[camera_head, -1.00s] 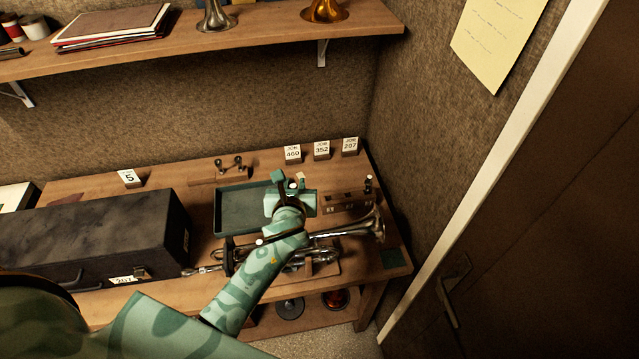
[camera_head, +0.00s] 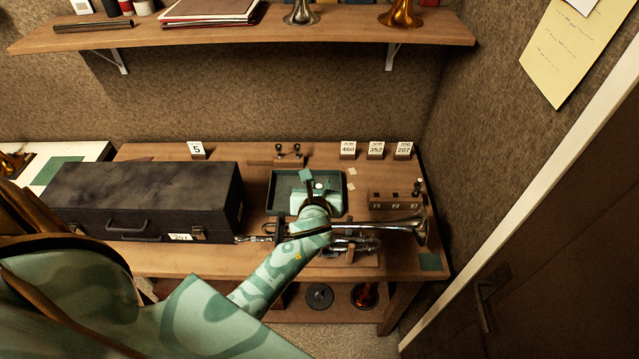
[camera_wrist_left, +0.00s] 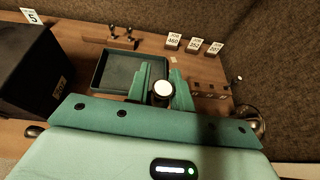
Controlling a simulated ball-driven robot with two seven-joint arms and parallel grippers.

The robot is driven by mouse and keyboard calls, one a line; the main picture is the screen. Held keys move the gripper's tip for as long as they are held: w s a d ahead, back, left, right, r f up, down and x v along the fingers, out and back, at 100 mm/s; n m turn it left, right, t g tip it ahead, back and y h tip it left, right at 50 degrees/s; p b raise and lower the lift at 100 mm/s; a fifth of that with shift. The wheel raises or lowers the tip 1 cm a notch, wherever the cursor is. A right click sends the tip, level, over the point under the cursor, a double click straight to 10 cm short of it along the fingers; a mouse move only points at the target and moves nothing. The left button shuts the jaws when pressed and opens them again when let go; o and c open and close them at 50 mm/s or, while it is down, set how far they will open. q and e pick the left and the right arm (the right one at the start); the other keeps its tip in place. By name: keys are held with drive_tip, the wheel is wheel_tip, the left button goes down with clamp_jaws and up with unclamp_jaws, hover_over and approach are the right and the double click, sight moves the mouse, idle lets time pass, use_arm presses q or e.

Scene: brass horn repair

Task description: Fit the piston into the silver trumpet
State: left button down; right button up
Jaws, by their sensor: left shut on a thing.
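My left gripper (camera_head: 312,183) is over the tray area behind the trumpet. In the left wrist view its two green fingers (camera_wrist_left: 162,88) are shut on a piston (camera_wrist_left: 162,91), whose round white top and dark rim show between them. The piston's lower part is hidden. The silver trumpet (camera_head: 405,226) lies on its side across the front of the bench, bell to the right, on a wooden support. My left forearm covers part of its middle, so I cannot make out its valve openings. Its bell also shows at the right of the left wrist view (camera_wrist_left: 252,122). My right gripper is not in view.
A dark green tray (camera_head: 281,190) lies behind the trumpet. A black case (camera_head: 145,195) stands to the left. A wooden block (camera_head: 394,202) with holes stands to the right. Job tags (camera_head: 376,151) line the back. A shelf (camera_head: 250,40) overhangs the wall behind.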

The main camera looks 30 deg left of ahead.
use_arm(q)
wheel_tip(320, 180, down, 5)
drive_tip(key=b, duration=0.2)
drive_tip(key=shift+r+b, duration=0.1)
drive_tip(key=shift+b, duration=0.25)
drive_tip(key=shift+p, duration=0.9)
idle(1.2)
drive_tip(key=shift+f+b, duration=2.95)
drive_tip(key=shift+f, duration=0.8)
drive_tip(key=shift+r, duration=0.15)
wheel_tip(320, 180, up, 7)
drive_tip(key=p, duration=0.7)
drive_tip(key=shift+f+p, duration=0.2)
drive_tip(key=shift+p, duration=0.1)
